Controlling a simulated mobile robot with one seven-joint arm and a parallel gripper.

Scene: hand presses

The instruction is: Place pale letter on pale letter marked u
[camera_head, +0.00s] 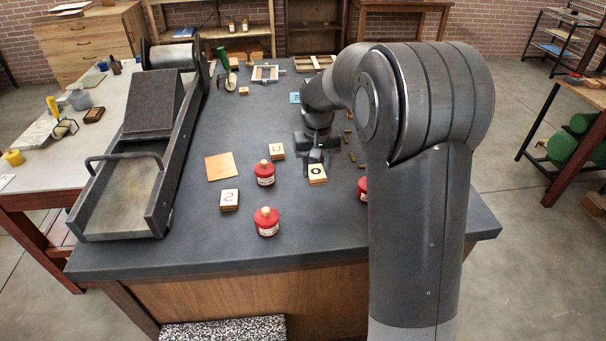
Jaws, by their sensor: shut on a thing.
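My gripper (316,160) reaches down over the table, at the near side of my arm. It is shut on a pale letter block (317,172) with a dark round mark like an "o". I cannot tell whether that block touches the table. A pale letter block with a reddish mark like a "u" (277,150) lies to the left of my gripper, a short way off. Another pale block with a red curved mark (229,196) lies nearer the front left, apart from both.
A square wooden plate (220,167) lies left. The press (148,140) fills the left side. Small brown pieces lie right of my gripper.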

